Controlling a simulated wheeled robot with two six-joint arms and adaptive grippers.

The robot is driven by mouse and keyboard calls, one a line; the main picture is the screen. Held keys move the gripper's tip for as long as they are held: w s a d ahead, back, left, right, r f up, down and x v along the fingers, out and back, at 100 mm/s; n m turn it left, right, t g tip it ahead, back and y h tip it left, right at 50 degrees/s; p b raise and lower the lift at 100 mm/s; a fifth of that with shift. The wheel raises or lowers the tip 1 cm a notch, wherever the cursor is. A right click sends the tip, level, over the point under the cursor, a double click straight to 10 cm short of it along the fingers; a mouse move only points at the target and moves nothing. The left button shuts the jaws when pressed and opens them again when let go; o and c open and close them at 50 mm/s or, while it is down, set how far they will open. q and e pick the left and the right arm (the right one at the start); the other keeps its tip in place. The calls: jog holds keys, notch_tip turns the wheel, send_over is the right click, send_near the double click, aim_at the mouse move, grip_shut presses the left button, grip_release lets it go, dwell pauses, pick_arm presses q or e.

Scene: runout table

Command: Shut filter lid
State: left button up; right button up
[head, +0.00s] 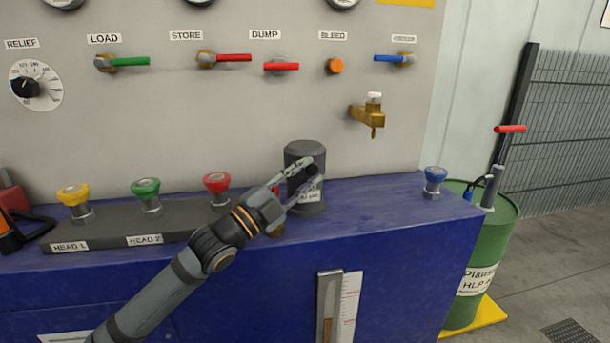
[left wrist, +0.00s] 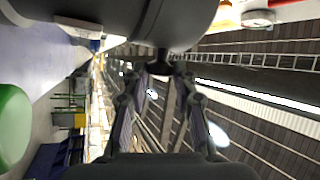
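The filter is a dark grey upright cylinder (head: 305,149) on the blue bench top, with a pale label on its lower front. In the left wrist view its dark body and lid (left wrist: 185,22) fill the top. A seam shows there, with no clear gap. A small dark knob (head: 312,169) sticks out at the lid's front; the knob also shows in the left wrist view (left wrist: 160,66). The fingers hide part of the filter. My right gripper is out of view.
Yellow (head: 73,194), green (head: 146,187) and red (head: 217,182) knobs stand on the left of the bench. A brass tap (head: 369,113) juts from the panel above right. A blue knob (head: 435,176) stands at the right end. The bench between filter and blue knob is clear.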

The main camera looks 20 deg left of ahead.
pick_arm(q)
jog(key=shift+o, duration=0.7)
jog(key=shift+w+a+f, duration=0.15)
jog(key=shift+a+f, duration=0.1)
jog(key=shift+f, duration=0.25)
jog(key=shift+r, duration=0.15)
notch_tip(320, 180, up, 10)
